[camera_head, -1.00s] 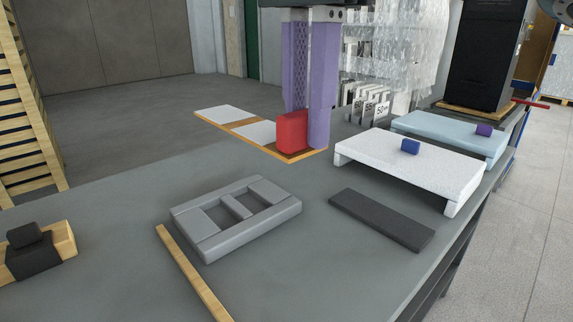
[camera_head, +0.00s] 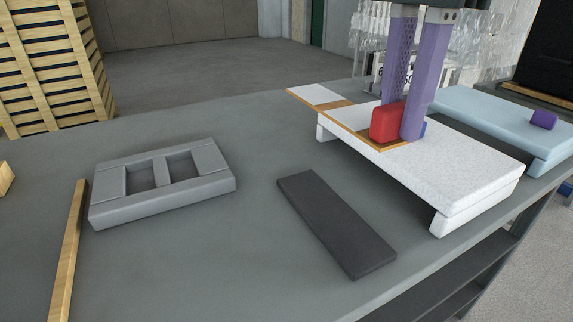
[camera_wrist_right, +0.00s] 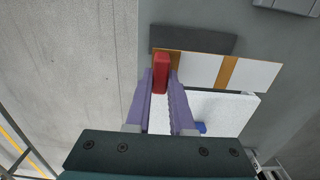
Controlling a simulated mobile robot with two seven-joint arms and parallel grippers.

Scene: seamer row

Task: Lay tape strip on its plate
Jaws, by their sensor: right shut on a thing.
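The tape strip (camera_head: 352,128) is a flat orange piece with white patches and an upright red block at one end. My right gripper (camera_head: 399,122) is shut on that red block (camera_head: 384,121). The strip is over the white speckled raised plate (camera_head: 470,171), with its far left end sticking out past the plate. I cannot tell whether it touches the plate. In the right wrist view the red block (camera_wrist_right: 161,72) sits between the fingers, and the strip (camera_wrist_right: 227,73) reaches right. A blue block (camera_head: 423,129) on the white plate is partly hidden behind a finger. My left gripper is not in view.
A dark grey slab (camera_head: 335,222) lies in front of the white plate. A grey frame with two openings (camera_head: 165,205) and a wooden bar (camera_head: 68,250) are to the left. A light blue raised plate (camera_head: 490,116) with a purple block (camera_head: 544,119) stands behind.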

